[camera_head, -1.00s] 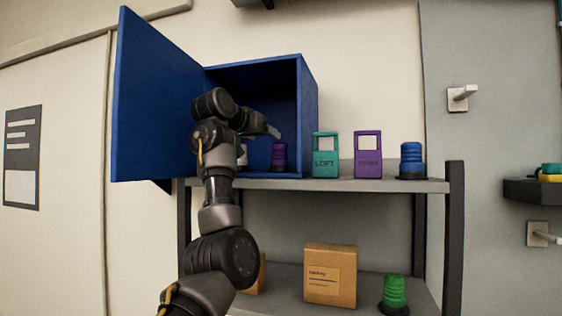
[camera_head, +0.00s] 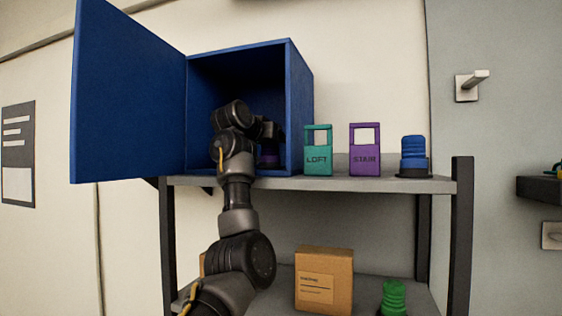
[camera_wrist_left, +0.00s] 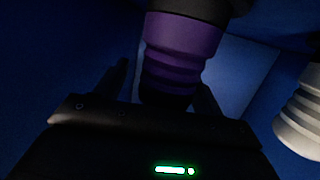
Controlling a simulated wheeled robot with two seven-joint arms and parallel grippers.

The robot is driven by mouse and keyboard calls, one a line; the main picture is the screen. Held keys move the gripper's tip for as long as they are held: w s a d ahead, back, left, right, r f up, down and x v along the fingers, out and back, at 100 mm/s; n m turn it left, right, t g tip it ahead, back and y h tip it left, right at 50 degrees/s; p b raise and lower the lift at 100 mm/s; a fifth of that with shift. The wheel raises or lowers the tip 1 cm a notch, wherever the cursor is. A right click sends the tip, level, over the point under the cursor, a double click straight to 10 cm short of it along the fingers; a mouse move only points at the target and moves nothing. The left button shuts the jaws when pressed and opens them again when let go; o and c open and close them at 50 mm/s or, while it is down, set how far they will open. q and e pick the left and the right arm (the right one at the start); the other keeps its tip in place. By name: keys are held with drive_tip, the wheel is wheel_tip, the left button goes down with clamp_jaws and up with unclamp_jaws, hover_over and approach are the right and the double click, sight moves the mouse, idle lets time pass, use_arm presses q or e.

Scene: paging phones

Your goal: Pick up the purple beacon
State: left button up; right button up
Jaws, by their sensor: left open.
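The purple beacon (camera_head: 269,157) stands inside the open blue cabinet, partly hidden behind my left arm in the head view. In the left wrist view the ribbed purple beacon (camera_wrist_left: 182,42) appears with its dark base at the top of the picture. My left gripper (camera_wrist_left: 163,88) is open, with one finger on each side of the beacon's narrower end. I cannot tell whether the fingers touch it. In the head view my left gripper (camera_head: 268,135) is mostly hidden by its own wrist. My right gripper is not in view.
A white ribbed beacon (camera_wrist_left: 302,112) stands close by in the cabinet. The blue cabinet (camera_head: 301,110) has its door (camera_head: 128,95) swung open to the left. Outside on the shelf (camera_head: 330,184) are a teal LOFT holder (camera_head: 318,160), a purple STAIR holder (camera_head: 364,160) and a blue beacon (camera_head: 413,155).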

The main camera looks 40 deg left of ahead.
use_arm(q)
drive_tip(key=s, duration=0.1)
drive_tip(key=s+r, duration=0.1)
drive_tip(key=shift+s+a+r, duration=0.1)
drive_tip(key=shift+s+a, duration=0.05)
drive_tip(key=shift+s, duration=0.2)
drive_tip(key=c, duration=0.5)
drive_tip(key=shift+w, duration=0.15)
drive_tip(key=shift+c, duration=1.3)
drive_tip(key=shift+w+f, duration=0.2)
drive_tip(key=shift+w, duration=0.05)
drive_tip(key=shift+c, duration=1.2)
drive_tip(key=shift+f, duration=0.1)
drive_tip(key=c, duration=0.5)
clamp_jaws()
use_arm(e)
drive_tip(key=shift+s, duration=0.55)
use_arm(q)
drive_tip(key=shift+w, duration=0.1)
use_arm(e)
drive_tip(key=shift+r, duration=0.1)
